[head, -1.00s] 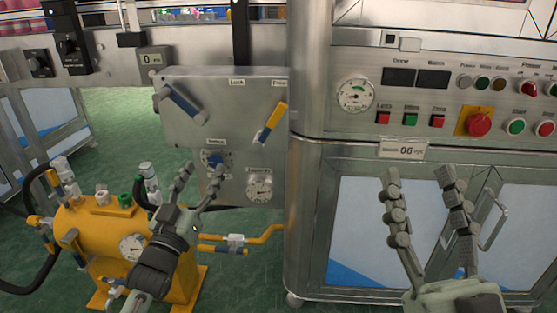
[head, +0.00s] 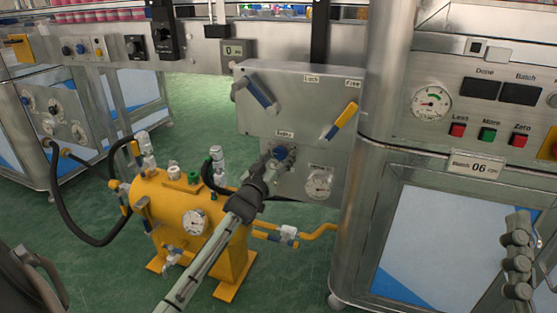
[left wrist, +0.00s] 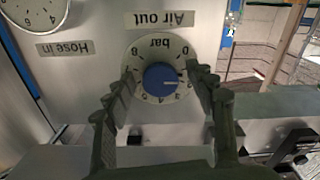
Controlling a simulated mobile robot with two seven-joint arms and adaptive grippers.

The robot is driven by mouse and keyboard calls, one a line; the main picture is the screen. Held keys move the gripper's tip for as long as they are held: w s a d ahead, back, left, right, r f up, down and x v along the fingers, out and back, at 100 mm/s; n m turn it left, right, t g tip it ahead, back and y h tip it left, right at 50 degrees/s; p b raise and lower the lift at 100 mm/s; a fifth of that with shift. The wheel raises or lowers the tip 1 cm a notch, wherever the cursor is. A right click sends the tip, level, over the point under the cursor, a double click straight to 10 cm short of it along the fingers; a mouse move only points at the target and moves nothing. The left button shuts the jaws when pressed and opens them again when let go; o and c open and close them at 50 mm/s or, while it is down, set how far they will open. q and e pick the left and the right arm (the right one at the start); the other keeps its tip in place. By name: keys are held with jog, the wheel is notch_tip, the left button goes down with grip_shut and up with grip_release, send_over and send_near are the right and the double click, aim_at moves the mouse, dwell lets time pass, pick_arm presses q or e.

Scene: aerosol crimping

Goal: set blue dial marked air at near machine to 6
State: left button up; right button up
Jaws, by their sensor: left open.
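The blue dial (left wrist: 161,78) sits on a white round scale under an "Air out" label, upside down in the left wrist view. Its pale mark points near the 2, as far as I can tell. In the head view the dial (head: 281,153) shows small on the grey panel, partly hidden by my left gripper (head: 272,162). My left gripper (left wrist: 164,84) is open, with one finger on each side of the dial; I cannot tell whether they touch it. My right gripper (head: 520,250) is partly in view at the right edge, away from the panel.
A gauge (head: 319,184) sits right of the dial on the panel. A blue-handled lever (head: 262,92) and a yellow-handled lever (head: 341,120) are above. A yellow tank (head: 170,212) with hoses stands left of my left arm. The steel cabinet (head: 420,235) is at right.

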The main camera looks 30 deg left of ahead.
pick_arm(q)
jog(key=c, duration=1.2)
jog(key=shift+o, duration=0.2)
